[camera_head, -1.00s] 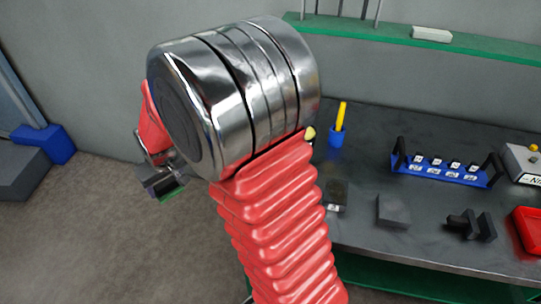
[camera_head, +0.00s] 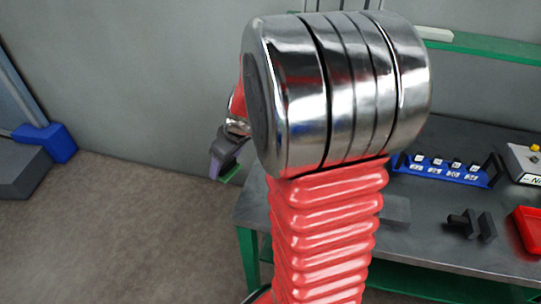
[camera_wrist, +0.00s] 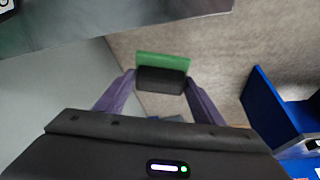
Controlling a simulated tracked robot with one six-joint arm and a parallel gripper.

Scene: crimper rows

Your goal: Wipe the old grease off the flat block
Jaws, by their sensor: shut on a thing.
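My gripper (camera_wrist: 160,88) is shut on a green-and-dark scrubbing pad (camera_wrist: 162,66), seen in the wrist view. In the head view my gripper (camera_head: 224,166) hangs over the floor, left of the bench, with a bit of green below it. A flat dark grey block (camera_head: 397,211) lies on the bench, well to the right of my gripper and partly hidden by my arm. I cannot make out grease on it.
The grey bench (camera_head: 425,243) carries a blue rack (camera_head: 445,171), a black bracket-like part (camera_head: 471,224) and a red tray (camera_head: 527,232). A green shelf (camera_head: 490,46) runs along the wall.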

